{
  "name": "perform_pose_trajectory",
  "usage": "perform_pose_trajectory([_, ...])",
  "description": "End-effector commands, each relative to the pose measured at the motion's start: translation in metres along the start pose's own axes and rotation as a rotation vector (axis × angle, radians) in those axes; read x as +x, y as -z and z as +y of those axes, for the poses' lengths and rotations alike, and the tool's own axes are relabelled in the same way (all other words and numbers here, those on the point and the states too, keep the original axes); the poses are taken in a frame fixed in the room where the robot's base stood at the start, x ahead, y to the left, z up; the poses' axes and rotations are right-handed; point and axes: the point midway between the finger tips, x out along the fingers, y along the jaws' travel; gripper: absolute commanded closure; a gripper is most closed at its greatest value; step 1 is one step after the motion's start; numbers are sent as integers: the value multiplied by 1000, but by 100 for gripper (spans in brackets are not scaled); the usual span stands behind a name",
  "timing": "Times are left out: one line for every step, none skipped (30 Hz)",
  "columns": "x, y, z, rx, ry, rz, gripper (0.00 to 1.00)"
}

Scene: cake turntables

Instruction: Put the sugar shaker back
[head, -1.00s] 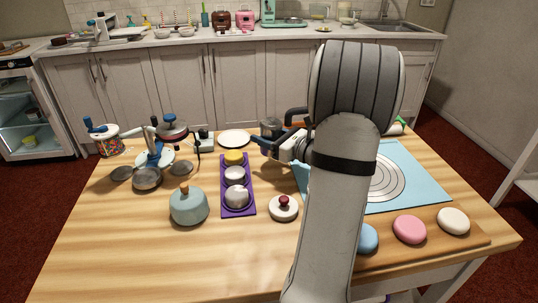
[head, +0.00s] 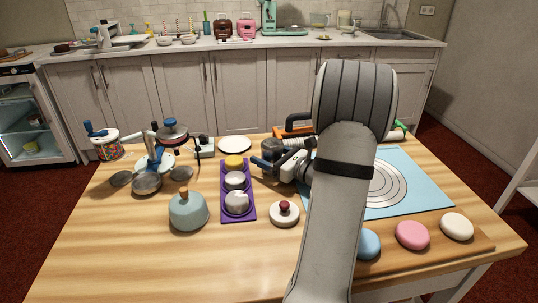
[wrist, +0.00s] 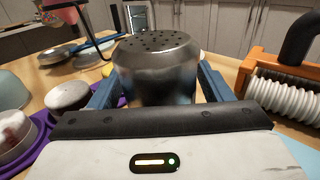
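The sugar shaker (wrist: 155,65) is a dark metal cylinder with a holed top, upright between the two blue fingers of my gripper (wrist: 157,92) in the wrist view. In the head view the shaker (head: 268,147) shows behind the fingers of my gripper (head: 262,165), right of the purple tray. The fingers are shut on its sides. Its lower part is hidden by the gripper, so I cannot tell whether it touches the table.
The purple tray (head: 227,211) with small cups stands to the left, a white plate (head: 234,144) behind it. An orange-framed roller (wrist: 285,72) is close on the right. A blue mat (head: 421,189) lies right of my arm. A red-knobbed white lid (head: 284,215) is in front.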

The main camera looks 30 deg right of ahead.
Motion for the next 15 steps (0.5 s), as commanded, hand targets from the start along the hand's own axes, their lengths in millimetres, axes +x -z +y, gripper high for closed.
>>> perform_pose_trajectory([0, 0, 0, 0, 0, 0, 24])
perform_pose_trajectory([0, 0, 0, 0, 0, 0, 23])
perform_pose_trajectory([0, 0, 0, 0, 0, 0, 23])
perform_pose_trajectory([0, 0, 0, 0, 1, 0, 23])
perform_pose_trajectory([0, 0, 0, 0, 1, 0, 23])
perform_pose_trajectory([0, 0, 0, 0, 1, 0, 23])
perform_pose_trajectory([0, 0, 0, 0, 1, 0, 23])
perform_pose_trajectory([0, -1, 0, 0, 1, 0, 23])
perform_pose_trajectory([0, -2, 0, 0, 1, 0, 23])
perform_pose_trajectory([0, -4, 0, -1, 1, 0, 23])
perform_pose_trajectory([-2, -4, -1, 0, 2, 0, 23])
perform_pose_trajectory([-6, -3, -1, 0, 4, 0, 23])
perform_pose_trajectory([-10, -3, -1, 0, 5, 0, 23])
perform_pose_trajectory([-15, -4, -1, 1, 5, 0, 23])
perform_pose_trajectory([-23, -4, -2, 1, 6, 0, 23])
